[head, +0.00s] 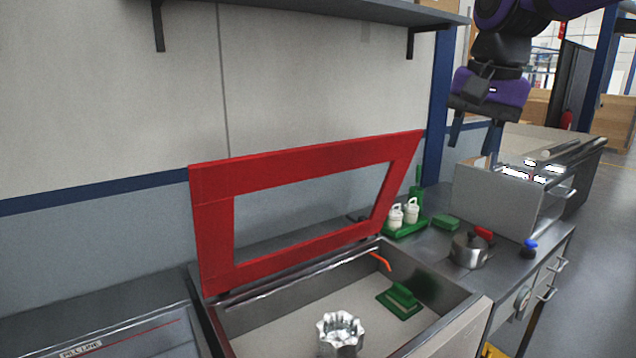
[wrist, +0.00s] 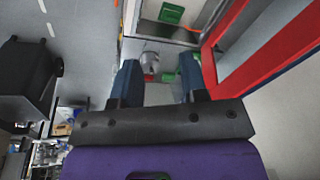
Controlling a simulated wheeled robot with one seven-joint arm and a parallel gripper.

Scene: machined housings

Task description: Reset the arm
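My arm is raised at the top right of the head view, with my gripper (head: 476,134) pointing down above the counter. Its two dark fingers are spread apart with nothing between them. In the wrist view my gripper (wrist: 160,80) also shows open and empty. The counter with a metal pot lies well below the fingers. No object touches the gripper.
A red-framed lid (head: 210,230) stands open over a basin holding a silver housing (head: 341,335) and a green block (head: 402,300). Right of it are a metal pot (head: 469,251), white bottles (head: 395,217) and a grey box (head: 490,200). A shelf (head: 330,12) hangs above.

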